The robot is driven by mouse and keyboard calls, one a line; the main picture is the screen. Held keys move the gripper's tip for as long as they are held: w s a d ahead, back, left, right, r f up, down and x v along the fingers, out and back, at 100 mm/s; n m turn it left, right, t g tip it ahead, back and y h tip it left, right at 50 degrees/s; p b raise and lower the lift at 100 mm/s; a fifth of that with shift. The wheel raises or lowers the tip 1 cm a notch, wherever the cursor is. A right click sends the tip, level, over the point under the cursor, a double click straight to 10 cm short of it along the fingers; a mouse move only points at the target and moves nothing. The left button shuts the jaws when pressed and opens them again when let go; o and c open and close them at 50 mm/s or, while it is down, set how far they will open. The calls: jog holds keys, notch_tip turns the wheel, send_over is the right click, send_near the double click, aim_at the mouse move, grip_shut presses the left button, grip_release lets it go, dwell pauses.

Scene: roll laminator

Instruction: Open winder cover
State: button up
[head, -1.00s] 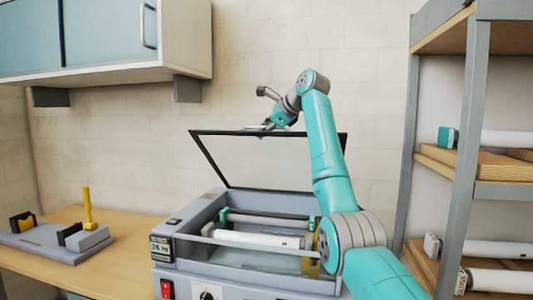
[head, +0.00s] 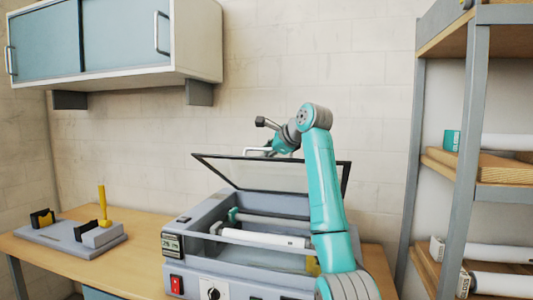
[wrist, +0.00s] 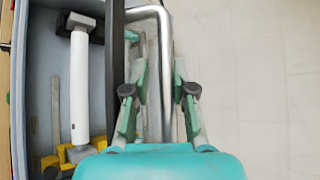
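The laminator's winder cover (head: 235,170) is a clear panel in a dark frame. It stands tilted up over the open machine (head: 200,260), its upper edge well above the body. A bent metal handle (wrist: 165,40) is at that edge; it shows pale in the head view (head: 254,151). In the head view my gripper (head: 270,150) is at the cover's upper edge, partly hidden by my wrist. The cover's right side is partly behind my arm.
A white roll (head: 265,239) lies inside the machine, with yellow parts at one end. A stand with a yellow lever (head: 102,205) is on the table at left. A wall cabinet (head: 130,40) hangs above; a shelf rack (head: 465,150) with rolls stands right.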

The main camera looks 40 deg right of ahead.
jog(key=shift+s, duration=0.1)
jog(key=v, duration=1.2)
jog(key=shift+r, duration=0.2)
dwell(0.9)
jog(key=shift+d, duration=0.1)
